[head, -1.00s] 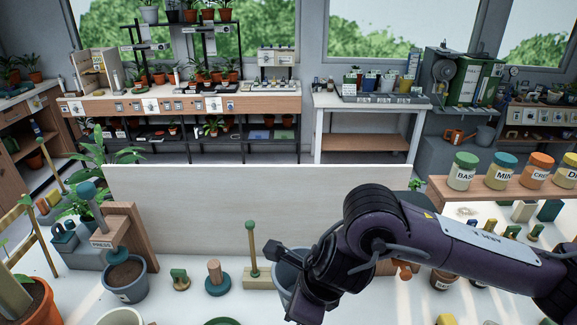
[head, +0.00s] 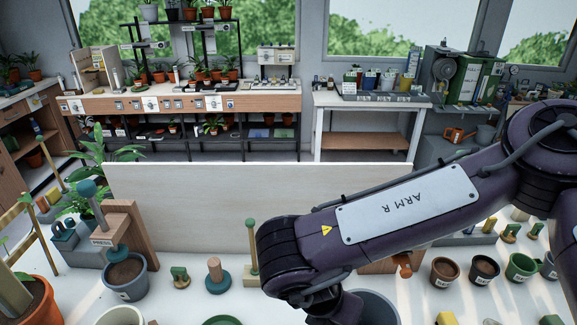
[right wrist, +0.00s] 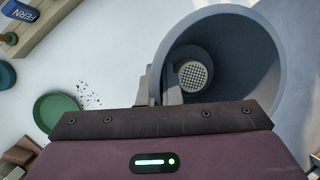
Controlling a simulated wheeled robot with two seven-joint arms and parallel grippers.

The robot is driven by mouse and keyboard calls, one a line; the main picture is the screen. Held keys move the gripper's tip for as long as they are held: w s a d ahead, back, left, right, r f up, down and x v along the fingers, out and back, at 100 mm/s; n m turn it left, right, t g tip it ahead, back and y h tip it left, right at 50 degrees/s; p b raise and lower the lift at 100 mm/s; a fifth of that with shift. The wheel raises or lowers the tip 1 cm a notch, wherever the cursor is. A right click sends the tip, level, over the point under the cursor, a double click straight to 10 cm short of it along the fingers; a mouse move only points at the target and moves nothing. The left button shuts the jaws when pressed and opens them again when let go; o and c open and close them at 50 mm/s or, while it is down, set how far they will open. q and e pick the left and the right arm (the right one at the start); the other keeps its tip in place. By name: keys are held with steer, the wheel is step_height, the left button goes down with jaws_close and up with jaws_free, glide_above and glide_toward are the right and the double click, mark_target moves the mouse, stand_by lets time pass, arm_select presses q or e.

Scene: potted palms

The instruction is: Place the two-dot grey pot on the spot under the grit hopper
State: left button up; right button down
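A blue-grey pot (head: 372,308) shows at the bottom of the head view, partly behind my right arm. In the right wrist view the same pot (right wrist: 235,45) is large, with its open mouth facing the camera and a round mesh disc inside. My right gripper (right wrist: 160,88) has its fingers on either side of the pot's left wall and appears shut on it. No dots are visible on this pot. Another grey pot (head: 125,277), filled with soil, stands under the press at the left; its label is too small to read. My right arm hides the hopper area. My left gripper is out of view.
Small stamps (head: 214,275) stand left of my arm. Several small pots (head: 485,269) line the right side. A green dish (right wrist: 58,113) and dark specks lie on the white tabletop in the right wrist view.

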mark_target(397, 324)
steer(key=d+m+g, duration=0.1)
steer(key=m, duration=0.2)
steer(key=d+m+g, duration=0.1)
steer(key=m, duration=0.3)
steer(key=d+m+g, duration=0.1)
steer(key=m+g, duration=0.1)
steer(key=m, duration=0.1)
steer(key=shift+s+d+f+h, duration=0.1)
steer(key=shift+s+d+h, duration=0.2)
steer(key=shift+d, duration=0.1)
steer(key=d+m+g+y, duration=0.1)
steer(key=m, duration=0.3)
steer(key=s+d+m+g+y, duration=0.1)
steer(key=d+m, duration=0.1)
steer(key=m, duration=0.2)
steer(key=d+m+g+y, duration=0.1)
steer(key=m, duration=0.3)
steer(key=shift+s+d+m+y, duration=0.15)
steer(key=shift+m+y, duration=0.25)
steer(key=m, duration=0.1)
steer(key=d+m+y, duration=0.1)
steer(key=m, duration=0.1)
steer(key=shift+s+d+r+m+g+y, duration=0.15)
steer(key=shift+s+r+m+g+y, duration=0.1)
steer(key=shift+m+g+y, duration=0.05)
steer(key=m, duration=0.1)
steer(key=d+m+y, duration=0.1)
steer(key=m, duration=0.1)
steer(key=shift+s+r, duration=0.15)
steer(key=shift+a, duration=0.1)
